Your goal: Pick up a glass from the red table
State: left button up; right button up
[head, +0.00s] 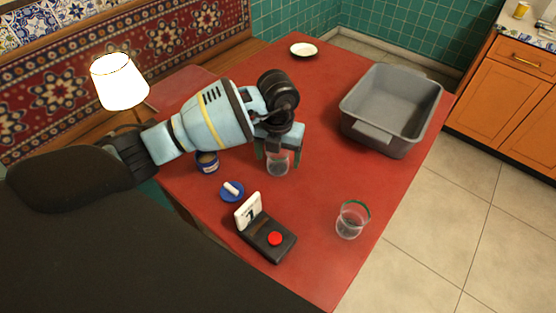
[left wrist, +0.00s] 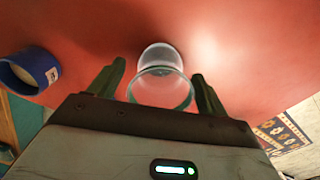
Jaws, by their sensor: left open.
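Two clear glasses with green rims stand on the red table (head: 315,185). One glass (head: 278,167) is near the table's middle, partly hidden by my left gripper (head: 279,153). In the left wrist view this glass (left wrist: 161,75) sits between the two open green fingers of the gripper (left wrist: 160,85), with a gap on each side. The fingers are around its upper part and do not appear shut on it. The other glass (head: 351,220) stands upright and free near the table's right front edge. My right gripper is not in view.
A grey tub (head: 395,100) stands at the back right, and a white saucer (head: 303,50) at the back. A blue tin (head: 207,163), its blue lid (head: 231,191) and a black device with a red button (head: 268,238) lie left and front. A lamp (head: 119,82) stands at the left.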

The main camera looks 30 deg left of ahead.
pick_arm(q)
jog(key=c, duration=1.1)
